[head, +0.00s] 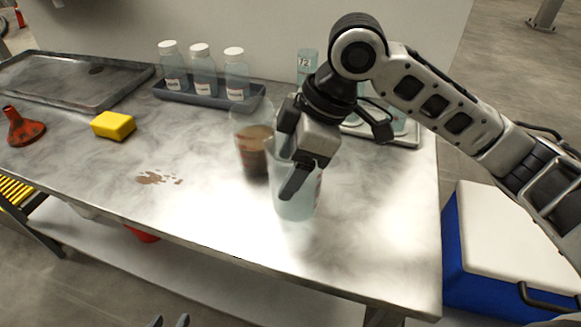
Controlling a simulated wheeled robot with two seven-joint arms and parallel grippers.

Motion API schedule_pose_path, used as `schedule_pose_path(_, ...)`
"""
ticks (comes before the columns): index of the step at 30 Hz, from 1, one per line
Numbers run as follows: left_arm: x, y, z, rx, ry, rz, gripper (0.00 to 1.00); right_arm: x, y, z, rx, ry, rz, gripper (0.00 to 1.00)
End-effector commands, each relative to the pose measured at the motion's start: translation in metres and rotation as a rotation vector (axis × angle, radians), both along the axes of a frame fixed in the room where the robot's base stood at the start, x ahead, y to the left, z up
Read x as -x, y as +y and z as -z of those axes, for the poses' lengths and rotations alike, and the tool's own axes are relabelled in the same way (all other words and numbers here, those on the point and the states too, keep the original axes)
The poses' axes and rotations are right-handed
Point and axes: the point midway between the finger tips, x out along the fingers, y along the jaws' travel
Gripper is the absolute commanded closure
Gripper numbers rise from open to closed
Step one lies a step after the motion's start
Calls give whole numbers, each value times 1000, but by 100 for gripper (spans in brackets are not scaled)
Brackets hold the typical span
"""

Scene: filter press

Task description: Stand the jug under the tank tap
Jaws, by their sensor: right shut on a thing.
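The clear bluish jug (297,205) is upright at the right part of the steel table, and it looks empty. My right gripper (292,180) is shut on it from above, and its dark finger and palm hide part of the jug's rim and side. I cannot tell whether the jug's base touches the table. My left gripper (169,321) shows only as two dark fingertips at the bottom edge; they are apart with nothing visible between them. No tank or tap is in view.
A clear beaker with brown liquid (252,150) stands just left of the jug. Behind are a tray (210,98) of bottles and a glass (306,64). A yellow sponge (113,125), red funnel (24,128) and brown spill (156,178) lie left. The table's front is clear.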

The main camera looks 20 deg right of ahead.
Motion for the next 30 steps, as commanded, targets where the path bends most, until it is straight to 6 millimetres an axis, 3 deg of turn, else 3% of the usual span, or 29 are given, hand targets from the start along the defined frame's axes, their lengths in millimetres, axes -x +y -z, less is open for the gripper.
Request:
schedule_pose_path(3, -1, 0, 0, 4, -4, -1, 64, 0, 0, 12, 0, -1, 0, 55)
schedule_pose_path(13, -2, 0, -5, 5, -11, -3, 64, 0, 0, 14, 0, 0, 1, 55)
schedule_pose_path(14, -2, 0, -5, 5, -11, -3, 64, 0, 0, 15, 0, -1, 1, 25)
schedule_pose_path(15, -2, 0, -5, 5, -11, -3, 64, 0, 0, 15, 0, -1, 1, 14)
schedule_pose_path(16, -2, 0, -4, 5, -10, -3, 64, 0, 0, 15, 0, -1, 1, 9)
schedule_pose_path(25, 1, 0, 2, 2, 2, -3, 64, 0, 0, 13, 1, -2, 1, 9)
schedule_pose_path(30, 1, 0, -1, 1, 4, -3, 64, 1, -7, -6, 0, -4, 3, 9)
